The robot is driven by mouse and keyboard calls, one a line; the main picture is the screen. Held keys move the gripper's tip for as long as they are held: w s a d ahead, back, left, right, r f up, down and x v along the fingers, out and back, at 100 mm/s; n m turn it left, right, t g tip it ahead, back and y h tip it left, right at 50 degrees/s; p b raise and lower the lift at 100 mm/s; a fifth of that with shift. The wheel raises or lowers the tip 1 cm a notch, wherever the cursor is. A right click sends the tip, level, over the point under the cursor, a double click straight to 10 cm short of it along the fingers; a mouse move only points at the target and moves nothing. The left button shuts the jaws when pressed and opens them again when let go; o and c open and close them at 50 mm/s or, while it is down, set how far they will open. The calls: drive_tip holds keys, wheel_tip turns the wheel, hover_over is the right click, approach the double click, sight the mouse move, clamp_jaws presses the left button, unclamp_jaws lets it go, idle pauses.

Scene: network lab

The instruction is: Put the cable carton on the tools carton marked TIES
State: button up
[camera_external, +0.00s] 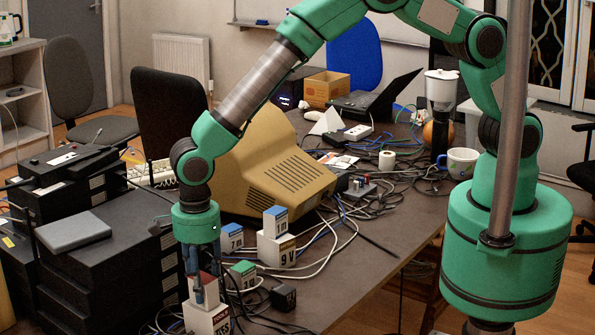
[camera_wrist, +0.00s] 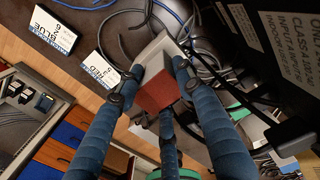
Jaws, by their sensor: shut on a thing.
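In the external view my gripper (camera_external: 203,292) points down at the desk's near edge, its blue fingers around a small red-topped carton (camera_external: 207,283). In the wrist view its fingers close on the red face of this carton (camera_wrist: 156,92), with a pale white surface beside it. Directly below is a white carton with a red band (camera_external: 209,321), its partly cut-off label appearing to end in "IES". The two look stacked or nearly touching; I cannot tell if there is a gap. The fingers hide part of the held carton, and its label is not readable.
A blue-topped carton (camera_external: 276,221) stands on a white "9V" carton (camera_external: 277,250). Another blue-topped carton (camera_external: 232,238), a green-topped carton (camera_external: 243,272) and a black block (camera_external: 283,297) stand close by. Black boxes (camera_external: 85,245) are stacked left. Loose cables surround the cartons.

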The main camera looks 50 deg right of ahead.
drive_tip(key=shift+f, duration=0.1)
idle(0.3)
drive_tip(key=o, duration=1.3)
drive_tip(key=shift+c, duration=0.2)
wheel_tip(320, 180, up, 12)
drive_tip(key=p, duration=0.2)
idle(0.4)
